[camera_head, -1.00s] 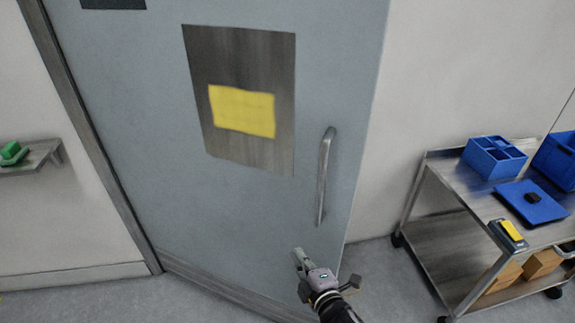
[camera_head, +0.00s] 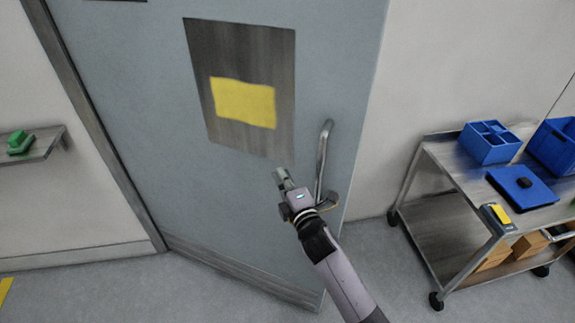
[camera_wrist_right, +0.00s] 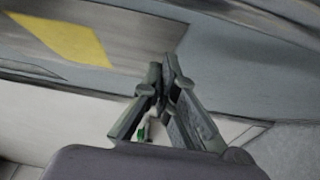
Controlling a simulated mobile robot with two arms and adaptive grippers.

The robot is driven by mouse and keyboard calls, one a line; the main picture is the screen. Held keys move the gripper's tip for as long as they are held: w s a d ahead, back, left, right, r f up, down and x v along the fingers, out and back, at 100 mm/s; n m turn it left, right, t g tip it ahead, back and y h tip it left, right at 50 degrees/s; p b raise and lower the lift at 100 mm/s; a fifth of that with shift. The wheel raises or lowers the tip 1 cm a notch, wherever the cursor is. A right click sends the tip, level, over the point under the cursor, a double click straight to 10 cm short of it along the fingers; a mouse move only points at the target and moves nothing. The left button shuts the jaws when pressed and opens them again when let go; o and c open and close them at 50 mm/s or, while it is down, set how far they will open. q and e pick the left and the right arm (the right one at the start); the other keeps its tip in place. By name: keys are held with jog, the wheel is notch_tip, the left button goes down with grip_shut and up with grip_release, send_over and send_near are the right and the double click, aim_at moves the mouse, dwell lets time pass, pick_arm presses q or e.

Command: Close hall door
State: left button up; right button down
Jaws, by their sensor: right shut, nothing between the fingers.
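The hall door (camera_head: 245,190) is a pale blue-grey panel standing open, its right edge out from the wall. It carries a metal plate with a yellow patch (camera_head: 243,103) and a vertical bar handle (camera_head: 323,158) near its right edge. My right gripper (camera_head: 279,174) is in front of the door, just left of the handle's lower part, and hides the handle's lower end. I cannot tell whether it touches the door. In the right wrist view its fingers (camera_wrist_right: 168,68) are together and empty, with the yellow patch (camera_wrist_right: 65,35) beyond. My left gripper is not in view.
A metal cart (camera_head: 448,163) with blue bins (camera_head: 489,142), a blue tray (camera_head: 521,187) and a yellow-topped device (camera_head: 498,217) stands right of the door. A small shelf (camera_head: 42,145) with a green object (camera_head: 19,142) is on the left wall. Floor in front is clear.

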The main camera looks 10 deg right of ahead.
jog(key=shift+w+d+p, duration=0.35)
jog(key=shift+w+d, duration=0.65)
jog(key=shift+w, duration=0.2)
